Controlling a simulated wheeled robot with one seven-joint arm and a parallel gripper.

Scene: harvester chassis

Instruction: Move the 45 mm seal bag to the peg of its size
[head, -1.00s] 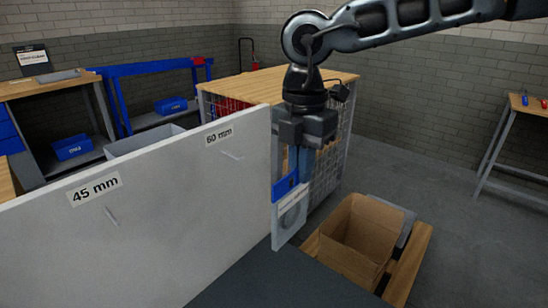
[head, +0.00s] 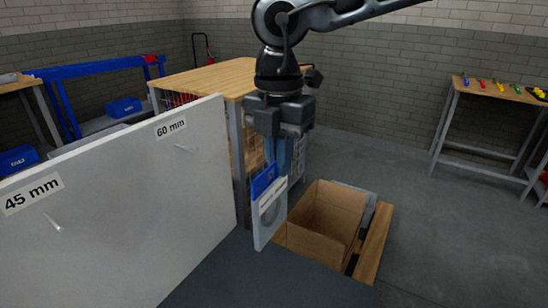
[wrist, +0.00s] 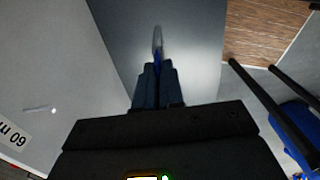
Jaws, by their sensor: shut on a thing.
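My gripper (head: 282,150) is shut on the seal bag (head: 268,208), a clear bag with a blue header and a white label, which hangs down from the fingers. Its label is too small to read. In the wrist view the bag (wrist: 157,42) shows edge-on beyond my fingertips (wrist: 155,75). The bag is to the right of the white board's right edge. The board (head: 130,190) carries a peg (head: 53,222) under the "45 mm" label (head: 32,194) and another peg (head: 184,148) under the "60 mm" label (head: 171,127). Both pegs look bare.
An open cardboard box (head: 326,218) stands on a wooden surface below right of the bag. A wire-sided cage with a wooden top (head: 205,77) stands behind the board. A tool bench (head: 490,92) is at the far right. Grey floor (head: 410,210) is clear between.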

